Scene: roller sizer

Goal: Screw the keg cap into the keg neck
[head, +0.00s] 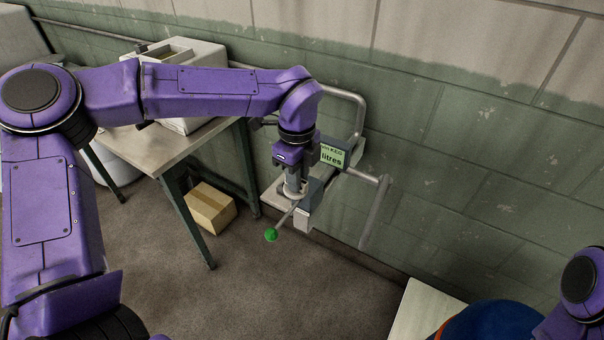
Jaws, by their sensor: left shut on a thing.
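My left gripper (294,172) points down over a wall-side fixture and is shut on a grey cylindrical piece (294,186), which appears to be the keg cap. The fingers hide much of it. A pale ring (293,195), perhaps the keg neck, sits directly under and around its lower end. I cannot tell how deep the piece sits in it. My right arm shows only at the bottom right corner; its gripper is out of view.
A green display (332,156) reading "litres" stands just right of the gripper. A rod with a green knob (271,235) juts forward below. A grey pipe handle (375,212) is at right. A table (150,150) stands left, with a cardboard box (210,207) on the floor.

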